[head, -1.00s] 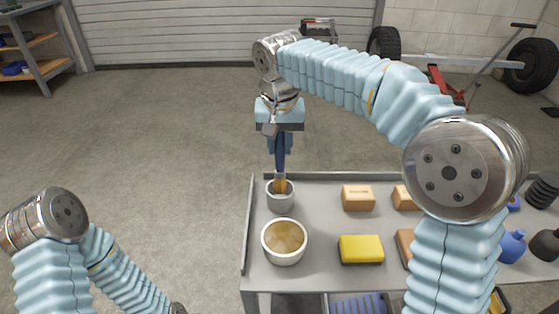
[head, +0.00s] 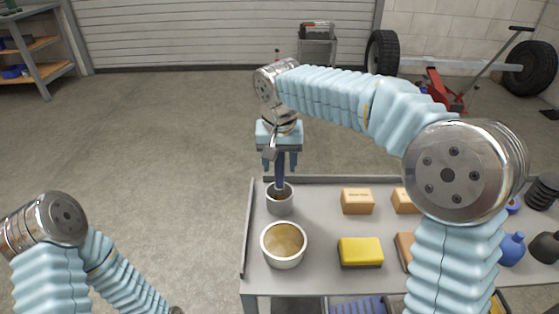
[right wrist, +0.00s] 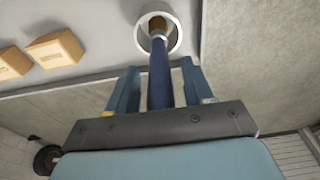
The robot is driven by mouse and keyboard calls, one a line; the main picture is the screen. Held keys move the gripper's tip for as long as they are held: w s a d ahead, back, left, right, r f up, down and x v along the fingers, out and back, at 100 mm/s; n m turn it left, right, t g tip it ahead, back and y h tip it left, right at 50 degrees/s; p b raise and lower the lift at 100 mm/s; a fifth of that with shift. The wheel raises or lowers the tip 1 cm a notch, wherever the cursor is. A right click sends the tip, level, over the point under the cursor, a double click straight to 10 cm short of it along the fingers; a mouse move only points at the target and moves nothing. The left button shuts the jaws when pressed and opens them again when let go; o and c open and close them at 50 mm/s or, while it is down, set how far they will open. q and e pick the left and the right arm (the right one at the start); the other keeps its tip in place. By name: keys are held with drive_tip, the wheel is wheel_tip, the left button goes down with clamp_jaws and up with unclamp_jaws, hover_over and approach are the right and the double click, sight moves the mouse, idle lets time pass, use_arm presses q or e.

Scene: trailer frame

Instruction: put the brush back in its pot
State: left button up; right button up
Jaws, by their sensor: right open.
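The brush (head: 280,172) has a dark blue handle and stands upright with its lower end inside the small grey pot (head: 280,204) at the left of the cart top. In the right wrist view the brush (right wrist: 160,75) runs down into the pot (right wrist: 174,38), its brown lower part within the rim. My right gripper (head: 281,166) is above the pot, with its fingers open on either side of the handle. In the right wrist view gaps show between the handle and both fingers (right wrist: 158,92). My left gripper is out of view; only my left arm shows.
A white bowl with tan contents (head: 284,244) stands just in front of the pot. A yellow sponge (head: 360,250) and cardboard boxes (head: 357,201) lie to the right on the grey cart (head: 325,275). The cart has a raised rim. Open floor lies left.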

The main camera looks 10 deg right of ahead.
wheel_tip(320, 180, up, 12)
drive_tip(key=s, duration=0.1)
drive_tip(key=shift+s+a, duration=0.2)
drive_tip(key=shift+s, duration=0.2)
